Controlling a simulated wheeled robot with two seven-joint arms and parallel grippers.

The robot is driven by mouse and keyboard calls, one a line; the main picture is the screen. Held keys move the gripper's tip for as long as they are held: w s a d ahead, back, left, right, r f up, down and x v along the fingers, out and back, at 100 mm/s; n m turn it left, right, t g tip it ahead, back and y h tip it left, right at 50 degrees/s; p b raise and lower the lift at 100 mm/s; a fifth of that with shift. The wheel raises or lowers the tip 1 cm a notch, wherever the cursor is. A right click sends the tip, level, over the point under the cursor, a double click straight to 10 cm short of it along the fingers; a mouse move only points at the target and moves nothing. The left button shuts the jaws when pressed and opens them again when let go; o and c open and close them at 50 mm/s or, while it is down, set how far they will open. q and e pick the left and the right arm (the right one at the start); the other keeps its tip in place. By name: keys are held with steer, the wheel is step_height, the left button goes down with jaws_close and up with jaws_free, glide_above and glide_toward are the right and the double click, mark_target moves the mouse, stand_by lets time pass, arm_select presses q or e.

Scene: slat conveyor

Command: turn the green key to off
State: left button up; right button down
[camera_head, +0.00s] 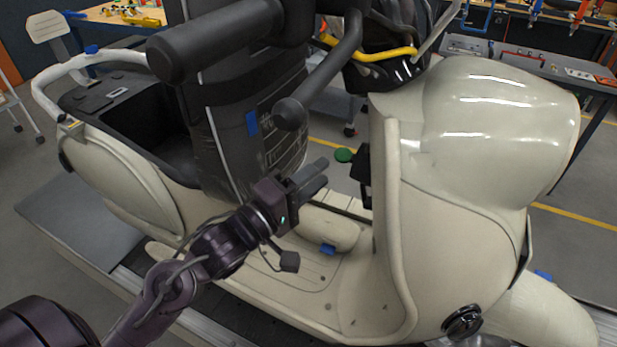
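The green key (344,155) is a small round green piece. It shows just left of a black lock housing (362,168) on the inner side of the scooter's cream front shield. My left gripper (326,171) comes in from the lower left, with its dark fingertips pointing at the key. The fingertips appear a little short of the key and below it, apart from it. The fingers look close together, but any gap between them is not clear. Nothing shows in them. My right gripper is not in view.
The cream scooter (490,150) stands on the conveyor (75,225). Its black handlebar (325,75) and a dark upright part (235,120) stand close above and behind my gripper. The footboard (290,285) below is mostly clear. Workbenches with tools line the back.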

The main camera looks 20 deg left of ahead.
mark_target(338, 160)
arm_select(q)
steer(key=p+x, duration=0.1)
steer(key=x, duration=0.4)
steer(key=shift+w+a+p, duration=0.1)
steer(key=shift+w+p, duration=0.15)
steer(key=shift+p, duration=0.15)
steer(key=shift+w+d+r, duration=0.1)
steer(key=shift+w+d, duration=0.25)
steer(key=shift+w, duration=0.3)
steer(key=shift+c, duration=0.2)
jaws_close()
steer(key=c, duration=0.7)
jaws_free()
jaws_close()
